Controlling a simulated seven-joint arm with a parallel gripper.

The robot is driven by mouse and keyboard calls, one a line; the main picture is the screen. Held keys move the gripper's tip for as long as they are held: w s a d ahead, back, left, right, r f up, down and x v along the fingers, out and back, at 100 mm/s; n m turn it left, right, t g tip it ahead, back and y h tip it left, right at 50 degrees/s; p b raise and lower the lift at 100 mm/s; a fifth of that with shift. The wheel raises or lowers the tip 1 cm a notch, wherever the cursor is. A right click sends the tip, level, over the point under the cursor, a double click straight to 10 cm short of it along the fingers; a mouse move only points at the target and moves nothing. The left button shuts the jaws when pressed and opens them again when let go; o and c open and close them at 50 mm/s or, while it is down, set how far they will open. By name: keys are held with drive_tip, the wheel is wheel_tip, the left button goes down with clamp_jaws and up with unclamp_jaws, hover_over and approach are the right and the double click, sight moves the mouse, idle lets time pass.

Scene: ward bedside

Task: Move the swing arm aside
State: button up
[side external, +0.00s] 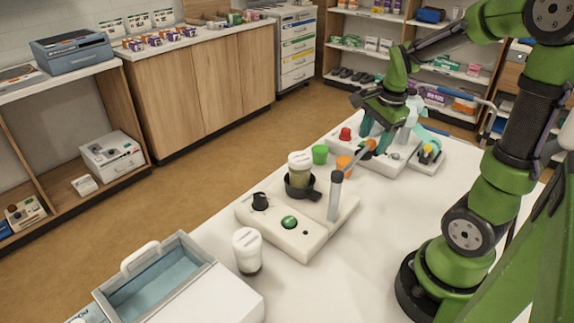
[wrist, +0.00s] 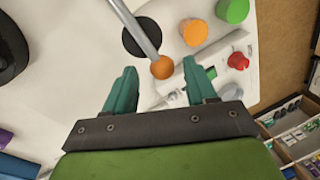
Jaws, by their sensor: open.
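The swing arm (side external: 354,160) is a thin grey bar. It runs from the top of a grey post (side external: 335,198) on a white base (side external: 316,238) to an orange ball knob at its tip. In the wrist view the bar (wrist: 134,20) comes in from the top and passes over a black disc (wrist: 134,43). The orange knob (wrist: 162,68) sits between my fingertips, with a gap on each side. My gripper (side external: 377,138) is open, with teal fingers at the far end of the bar. The fingers (wrist: 161,72) show fully in the wrist view.
An orange cup (side external: 344,163), a green cup (side external: 320,154) and a red knob (side external: 345,134) stand near my gripper. A lidded jar (side external: 300,170) sits in a black holder. Another jar (side external: 247,252) and an open bin (side external: 158,280) are at the front. The table's right part is clear.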

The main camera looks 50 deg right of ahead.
wheel_tip(320, 180, up, 16)
drive_tip(key=s+a, duration=0.1)
drive_tip(key=s, duration=0.2)
drive_tip(key=shift+f, duration=0.25)
drive_tip(key=a+f+n+t+y, duration=0.1)
drive_tip(key=a+f+n+t, duration=0.1)
drive_tip(key=a+n, duration=0.7)
drive_tip(key=a+f+n+t+y, duration=0.1)
drive_tip(key=a+f+n+t, duration=0.2)
drive_tip(key=a+n, duration=0.6)
drive_tip(key=shift+a+f+y, duration=0.4)
drive_tip(key=shift+a+f, duration=0.45)
drive_tip(key=shift+a, duration=0.25)
